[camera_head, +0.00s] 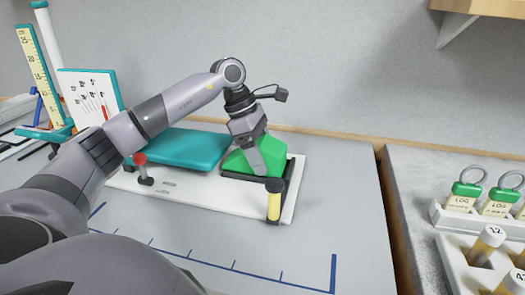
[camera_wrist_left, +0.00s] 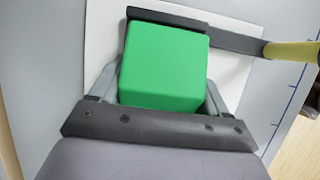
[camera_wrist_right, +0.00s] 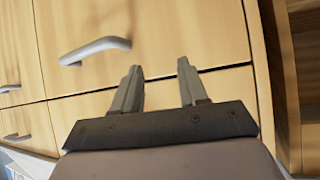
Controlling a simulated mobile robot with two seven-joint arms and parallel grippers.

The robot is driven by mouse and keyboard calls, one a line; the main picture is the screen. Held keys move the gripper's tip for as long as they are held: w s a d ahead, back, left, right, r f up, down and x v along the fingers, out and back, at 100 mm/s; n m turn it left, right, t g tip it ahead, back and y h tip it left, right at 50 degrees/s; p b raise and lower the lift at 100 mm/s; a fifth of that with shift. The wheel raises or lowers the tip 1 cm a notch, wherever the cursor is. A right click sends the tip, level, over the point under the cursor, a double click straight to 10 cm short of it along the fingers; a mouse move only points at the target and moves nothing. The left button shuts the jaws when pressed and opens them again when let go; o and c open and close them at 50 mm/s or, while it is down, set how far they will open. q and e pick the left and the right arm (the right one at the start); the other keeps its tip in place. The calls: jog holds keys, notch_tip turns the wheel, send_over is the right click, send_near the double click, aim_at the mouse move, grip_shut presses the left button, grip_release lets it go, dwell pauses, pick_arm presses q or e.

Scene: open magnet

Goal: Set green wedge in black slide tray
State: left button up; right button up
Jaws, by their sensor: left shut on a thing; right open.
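The green wedge (camera_head: 240,161) is at the black slide tray (camera_head: 291,176), on the right part of a white board. My left gripper (camera_head: 262,160) is shut on the wedge from above. I cannot tell whether the wedge rests on the tray floor. My right gripper (camera_wrist_right: 160,92) is open and empty, in front of wooden drawers.
A teal block (camera_head: 180,150) lies on the white board (camera_head: 200,196), left of the tray. A red-knobbed lever (camera_head: 142,168) stands at the board's left. Tagged green items (camera_head: 465,190) and numbered vials (camera_head: 487,242) stand on the right-hand counter. Wooden drawers (camera_wrist_right: 190,30) fill the right wrist view.

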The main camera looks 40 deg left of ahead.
pick_arm(q)
jog(key=shift+f, duration=0.2)
dwell(0.6)
jog(key=o, duration=1.1)
jog(key=shift+d, duration=0.1)
jog(key=v, duration=0.7)
jog(key=shift+r, duration=0.2)
jog(key=shift+f, duration=0.1)
